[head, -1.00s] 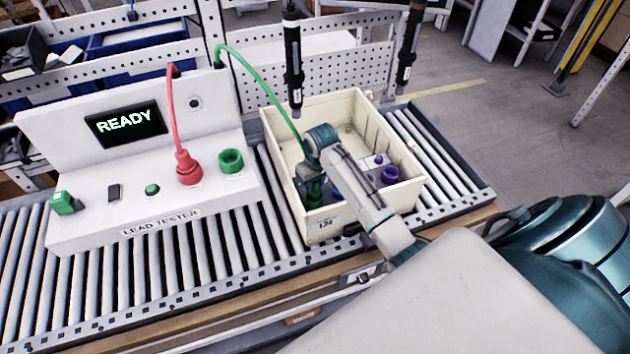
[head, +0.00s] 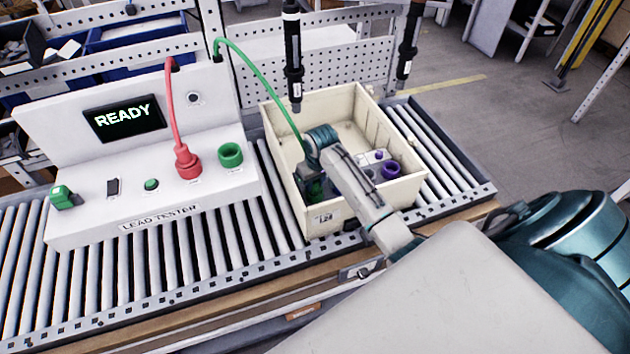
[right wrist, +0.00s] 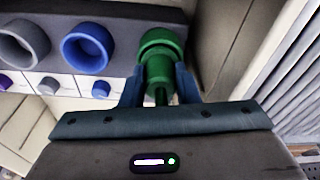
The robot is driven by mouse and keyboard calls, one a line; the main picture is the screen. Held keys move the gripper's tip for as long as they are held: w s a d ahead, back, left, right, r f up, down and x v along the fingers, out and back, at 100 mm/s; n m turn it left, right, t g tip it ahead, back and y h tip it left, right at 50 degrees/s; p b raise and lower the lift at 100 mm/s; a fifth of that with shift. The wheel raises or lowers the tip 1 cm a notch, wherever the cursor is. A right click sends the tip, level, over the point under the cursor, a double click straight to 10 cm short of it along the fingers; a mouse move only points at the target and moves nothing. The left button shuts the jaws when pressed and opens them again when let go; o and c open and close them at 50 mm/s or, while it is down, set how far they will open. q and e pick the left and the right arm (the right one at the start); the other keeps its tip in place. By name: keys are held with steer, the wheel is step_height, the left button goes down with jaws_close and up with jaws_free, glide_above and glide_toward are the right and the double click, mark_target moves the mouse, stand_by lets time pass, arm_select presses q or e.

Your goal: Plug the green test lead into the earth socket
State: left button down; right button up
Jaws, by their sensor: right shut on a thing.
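My right gripper (head: 313,176) reaches down into the cream crate (head: 335,216). In the right wrist view the two fingers (right wrist: 160,78) are shut on the green plug (right wrist: 158,52) of the test lead. The green lead (head: 262,78) arches from the tester's top to the gripper. The wrist view shows the plug at the right end of a dark panel with a blue socket (right wrist: 87,48) and a grey socket (right wrist: 22,43). No separate earth socket shows, and I cannot tell whether the plug is seated. My left gripper is not in view.
The white lead tester (head: 80,228) reads READY and has a red plug (head: 187,163) and an empty green ring socket (head: 230,155). A purple socket (head: 391,170) shows inside the crate. Two black hanging screwdrivers, one here (head: 292,60), hang near the crate's back. Crate walls surround my gripper closely.

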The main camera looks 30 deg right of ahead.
mark_target(318, 195)
steer(key=o, duration=1.1)
step_height(318, 195, up, 11)
steer(key=s+b, duration=0.1)
steer(key=b, duration=0.2)
steer(key=shift+s+f, duration=0.15)
steer(key=shift+s, duration=0.15)
